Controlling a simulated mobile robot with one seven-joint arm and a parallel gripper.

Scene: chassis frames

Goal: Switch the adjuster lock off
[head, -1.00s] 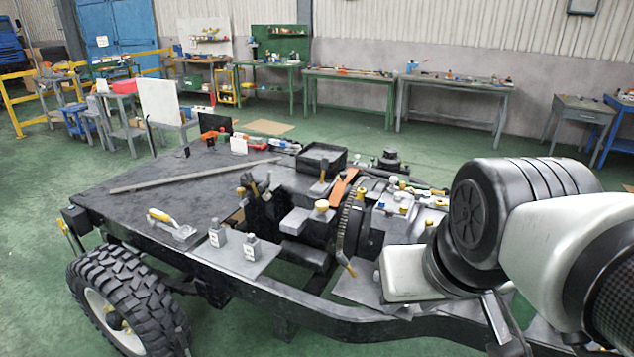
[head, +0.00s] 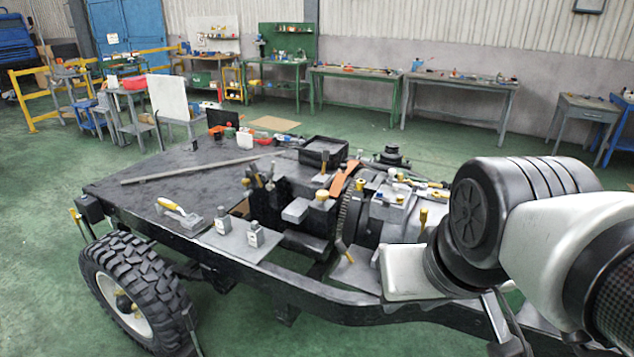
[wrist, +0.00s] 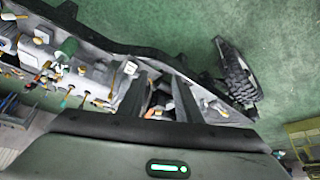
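The chassis (head: 330,312) stands in front of me, with several levers and yellow-knobbed parts on it. I cannot tell which part is the adjuster lock or what position it is in. Candidates include a yellow-topped lever (head: 340,246) near the middle and two small grey labelled blocks (head: 255,234) on a plate at the near edge. In the wrist view, my gripper (wrist: 159,80) shows two dark fingers apart with nothing held between them. The chassis parts lie beyond the fingers. In the head view the gripper is not clear, and my arm covers the chassis's right end.
A yellow-handled trowel-like tool (head: 178,213), a long bar (head: 190,170) and a black tray (head: 323,150) lie on the chassis. A large wheel (head: 135,290) is at the near left. Workbenches (head: 460,82) line the back wall. Green floor between is clear.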

